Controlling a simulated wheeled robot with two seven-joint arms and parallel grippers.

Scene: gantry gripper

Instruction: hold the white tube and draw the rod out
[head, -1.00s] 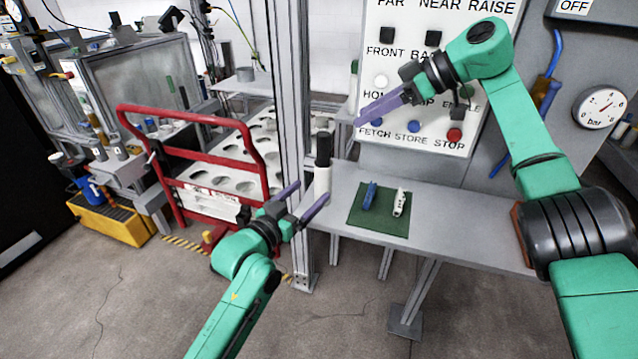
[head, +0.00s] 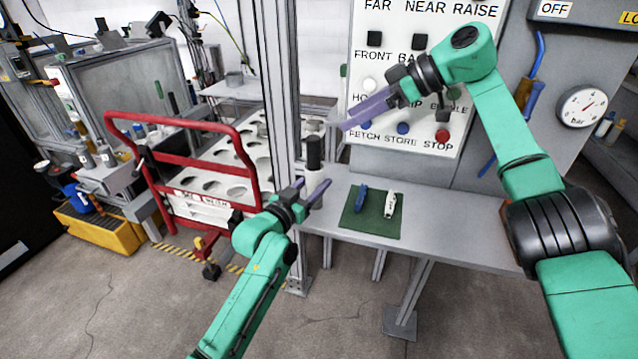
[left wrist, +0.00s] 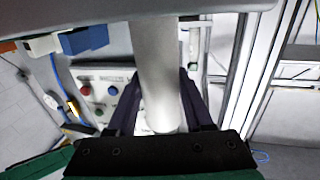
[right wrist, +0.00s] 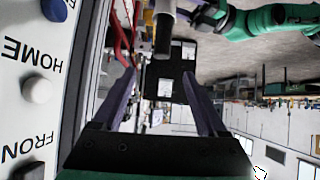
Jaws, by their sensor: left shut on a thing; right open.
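The white tube (head: 314,182) stands upright at the left end of the grey table, with the black rod (head: 314,152) sticking out of its top. My left gripper (head: 313,192) is shut on the tube, with one purple finger on each side. In the left wrist view the tube (left wrist: 155,70) runs between the fingers. My right gripper (head: 345,127) is open and empty, above and to the right of the rod. In the right wrist view the black rod (right wrist: 163,36) is ahead of the open fingers, apart from them, with the white tube beyond it.
A green mat (head: 372,227) on the table (head: 460,240) holds a blue item (head: 361,198) and a white item (head: 390,205). A button panel (head: 420,70) stands behind my right gripper. A metal post (head: 283,80) and red cart (head: 190,150) are left of the tube.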

